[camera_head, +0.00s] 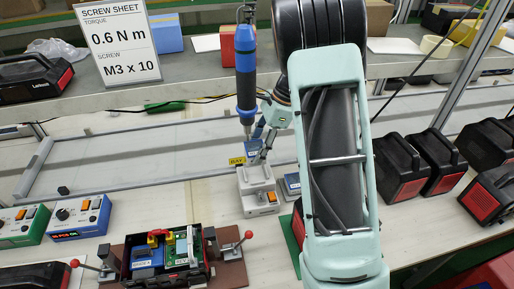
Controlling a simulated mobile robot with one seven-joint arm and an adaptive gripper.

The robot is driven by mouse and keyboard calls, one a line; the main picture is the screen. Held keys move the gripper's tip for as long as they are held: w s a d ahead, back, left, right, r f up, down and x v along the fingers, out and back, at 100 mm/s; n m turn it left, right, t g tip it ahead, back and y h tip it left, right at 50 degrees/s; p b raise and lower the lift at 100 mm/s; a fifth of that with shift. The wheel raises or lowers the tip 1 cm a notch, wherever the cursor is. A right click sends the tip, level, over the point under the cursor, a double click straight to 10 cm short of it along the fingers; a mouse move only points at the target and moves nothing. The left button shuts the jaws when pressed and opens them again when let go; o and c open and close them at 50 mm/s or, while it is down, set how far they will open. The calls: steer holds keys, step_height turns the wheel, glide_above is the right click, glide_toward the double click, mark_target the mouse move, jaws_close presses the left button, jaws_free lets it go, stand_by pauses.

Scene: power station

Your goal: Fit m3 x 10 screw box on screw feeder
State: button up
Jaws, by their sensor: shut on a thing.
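The screw feeder (256,198) is a small light grey unit standing on the workbench in the middle of the view.
A blue and black electric screwdriver (246,75) hangs upright just above the box. A fixture with an open device (165,258) stands at front left. Control units (78,218) are at left. Several black-red cases (400,165) stand at right. A sign (120,45) reads M3 x 10, 0.6 N m.

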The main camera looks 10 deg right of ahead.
steer(key=shift+f+b, duration=2.2)
steer(key=shift+f, duration=0.65)
steer(key=shift+f, duration=0.4)
steer(key=shift+f, duration=0.65)
steer(key=o, duration=1.7)
steer(key=shift+c, duration=0.2)
steer(key=shift+r, duration=0.15)
